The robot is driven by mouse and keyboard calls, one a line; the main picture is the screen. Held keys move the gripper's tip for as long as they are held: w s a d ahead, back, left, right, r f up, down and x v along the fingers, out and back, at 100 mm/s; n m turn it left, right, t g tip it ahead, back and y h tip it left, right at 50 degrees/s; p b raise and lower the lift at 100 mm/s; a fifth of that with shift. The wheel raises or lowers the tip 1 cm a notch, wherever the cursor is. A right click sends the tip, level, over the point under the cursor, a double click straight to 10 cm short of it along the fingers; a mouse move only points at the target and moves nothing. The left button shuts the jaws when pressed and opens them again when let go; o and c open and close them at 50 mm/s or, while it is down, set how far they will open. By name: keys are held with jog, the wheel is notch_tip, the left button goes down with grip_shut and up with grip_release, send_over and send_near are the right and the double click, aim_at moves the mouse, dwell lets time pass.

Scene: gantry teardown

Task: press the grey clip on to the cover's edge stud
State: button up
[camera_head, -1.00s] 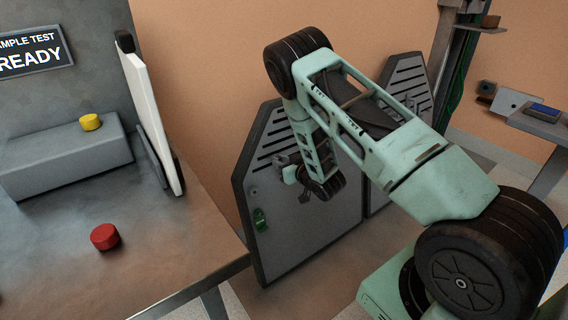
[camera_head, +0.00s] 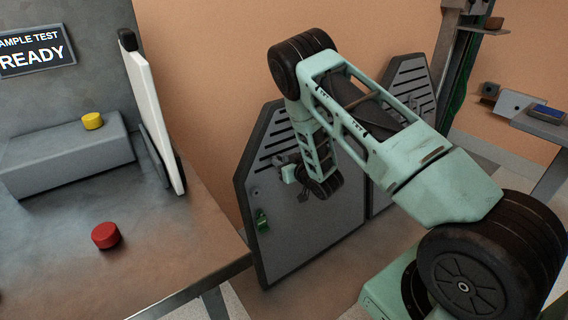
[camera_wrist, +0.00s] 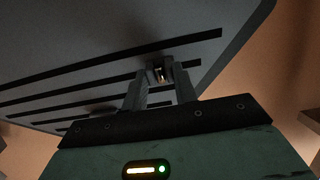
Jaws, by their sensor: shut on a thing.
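The cover seems to be the near grey slotted panel (camera_head: 315,220) with dark edging, leaning upright by the orange wall in the head view. Its slotted face (camera_wrist: 60,60) fills the upper wrist view. My gripper (camera_head: 285,164) is at the upper part of this panel, mostly hidden by my own wrist. In the wrist view my gripper (camera_wrist: 160,80) has its two fingers closed on a small grey clip (camera_wrist: 158,66) with a brownish inside. The clip is at the slotted face; I cannot tell whether it touches. I cannot make out the edge stud.
A green latch (camera_head: 262,220) is on the panel's left side. A second slotted panel (camera_head: 410,85) stands behind to the right. A bench (camera_head: 170,255) with a red button (camera_head: 105,235), a yellow button (camera_head: 92,121) and a white upright board (camera_head: 150,110) is at the left.

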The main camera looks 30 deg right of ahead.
jog(key=shift+w, duration=0.15)
jog(key=shift+w+f, duration=0.15)
jog(key=shift+w, duration=0.1)
jog(key=o, duration=1.1)
jog(key=shift+o, duration=0.2)
jog(key=p+v, duration=0.2)
jog(key=v, duration=1.9)
jog(key=shift+s, duration=0.15)
